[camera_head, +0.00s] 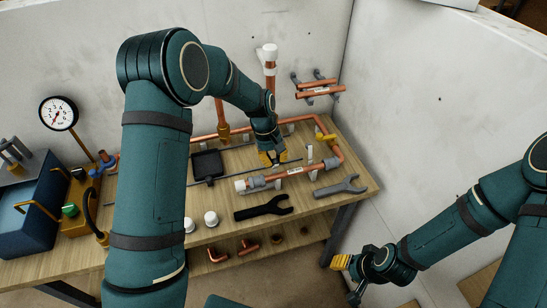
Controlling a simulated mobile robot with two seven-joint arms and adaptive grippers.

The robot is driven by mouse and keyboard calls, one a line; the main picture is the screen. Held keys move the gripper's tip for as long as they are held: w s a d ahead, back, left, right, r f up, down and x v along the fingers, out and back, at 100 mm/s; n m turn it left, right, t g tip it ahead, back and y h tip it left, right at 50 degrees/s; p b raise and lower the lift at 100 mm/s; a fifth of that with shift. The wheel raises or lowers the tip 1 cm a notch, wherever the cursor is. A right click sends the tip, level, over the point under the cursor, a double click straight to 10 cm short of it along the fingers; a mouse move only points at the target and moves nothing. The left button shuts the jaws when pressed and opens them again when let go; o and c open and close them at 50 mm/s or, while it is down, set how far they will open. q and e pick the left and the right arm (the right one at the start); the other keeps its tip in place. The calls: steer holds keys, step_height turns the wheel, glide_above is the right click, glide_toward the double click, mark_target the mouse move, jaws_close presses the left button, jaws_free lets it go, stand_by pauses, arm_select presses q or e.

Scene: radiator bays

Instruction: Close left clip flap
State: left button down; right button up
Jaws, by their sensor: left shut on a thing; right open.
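A copper pipe (295,171) with grey fittings and a white end cap (240,186) lies along the front of the wooden bench. A white clip (278,183) holds it near its left part. My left gripper (272,159) points down just behind and above this left clip. Its yellow fingertips are shut, apparently on the left clip flap, which they mostly hide. A second white flap (309,153) stands upright at the right clip. My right gripper (341,262) is open and empty, low in front of the bench's right end.
A dark wrench (262,208) and a grey wrench (341,187) lie in front of the pipe. A black tray (207,165) lies behind, left of the gripper. White caps (211,218) stand at the front edge. A blue toolbox (27,205) and gauge (58,113) stand at left.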

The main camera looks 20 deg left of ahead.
mark_target(278, 179)
arm_select(q)
steer(key=s+t+y+b, duration=0.1)
steer(key=d+t+y+b, duration=0.1)
steer(key=t, duration=0.1)
steer(key=shift+s+d+f+m, duration=0.15)
steer(key=shift+s+f+m, duration=0.15)
steer(key=shift+s+f, duration=0.1)
steer(key=t+y+b, duration=0.1)
steer(key=t, duration=0.1)
steer(key=s+f+t+y+b, duration=0.1)
steer(key=b, duration=0.1)
steer(key=shift+s+d+f+t, duration=0.15)
steer(key=shift+d+f+t, duration=0.05)
steer(key=shift+d+t, duration=0.2)
steer(key=shift+s+d+f+m+t+y+b, duration=0.15)
steer(key=shift+f+t+y+b, duration=0.15)
steer(key=shift+t+y+b, duration=0.45)
steer(key=shift+s+f+m+t+y+b, duration=0.15)
steer(key=shift+f+t+y+b, duration=0.25)
steer(key=shift+t+b, duration=0.5)
arm_select(e)
step_height(278, 179, down, 9)
steer(key=s, duration=0.1)
arm_select(q)
steer(key=shift+r, duration=0.1)
steer(key=c, duration=0.9)
jaws_free()
steer(key=shift+o, duration=0.2)
arm_select(e)
steer(key=shift+a, duration=0.1)
